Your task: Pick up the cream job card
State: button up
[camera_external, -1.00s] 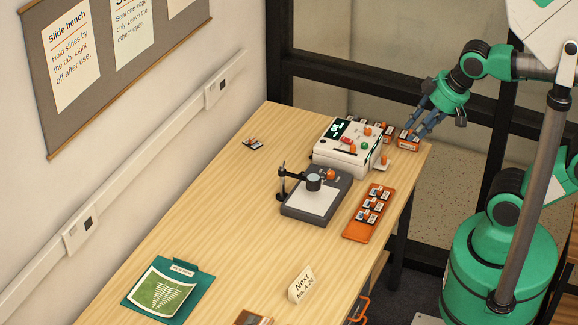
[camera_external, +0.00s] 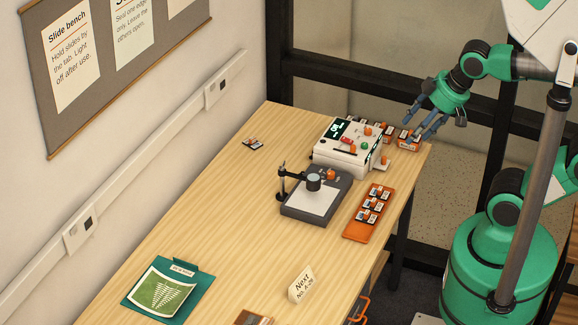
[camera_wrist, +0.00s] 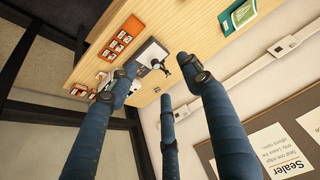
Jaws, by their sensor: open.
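The cream job card (camera_external: 301,285), printed "Next No. A-26", stands tilted on the near part of the wooden table in the external view. I cannot make it out in the wrist view. My gripper (camera_external: 420,124) is at the far right corner of the table, well away from the card. Its blue-grey fingers are spread open and look empty; they also show in the wrist view (camera_wrist: 160,85). The fingertips are close to the orange-and-white boxes at that corner, and I cannot tell whether they touch them.
A white sealer machine (camera_external: 345,148) stands beside the boxes (camera_external: 407,140). A grey stand with a lens (camera_external: 316,197) and an orange slide tray (camera_external: 367,215) are nearer. A green folder (camera_external: 168,288) lies at the near left. The middle left of the table is mostly clear.

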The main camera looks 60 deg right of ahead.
jog(key=w+a+f+m+g+y+b, duration=0.1)
jog(key=w+a+f+m+g+y, duration=0.1)
jog(key=w+a+f+m, duration=0.4)
jog(key=w+a+f+m+g+y+b, duration=0.1)
jog(key=w+a+f+m+g+y, duration=0.15)
jog(key=w+f+m, duration=0.4)
jog(key=w+a+f+m, duration=0.2)
jog(key=w+f+m, duration=0.1)
jog(key=f, duration=0.4)
jog(key=w+a+f+m+g+y, duration=0.1)
jog(key=w+a+f+m, duration=0.1)
jog(key=w+f, duration=0.3)
jog(key=w+a+f+m+g, duration=0.1)
jog(key=w+a+f+m, duration=0.1)
jog(key=f, duration=0.7)
jog(key=shift+w+a+f+m+b, duration=0.2)
jog(key=shift+w+f+m+b, duration=0.15)
jog(key=shift+w+m, duration=0.65)
jog(key=shift+s+a+f+y, duration=0.1)
jog(key=shift+s+y, duration=0.05)
jog(key=shift+y, duration=0.1)
jog(key=b, duration=0.2)
send_over(301, 283)
jog(key=d, duration=0.3)
jog(key=shift+w+d+f, duration=0.1)
jog(key=shift+w+f, duration=0.1)
jog(key=shift+f, duration=1.6)
jog(key=shift+w+f, duration=0.2)
jog(key=shift+f, duration=1.6)
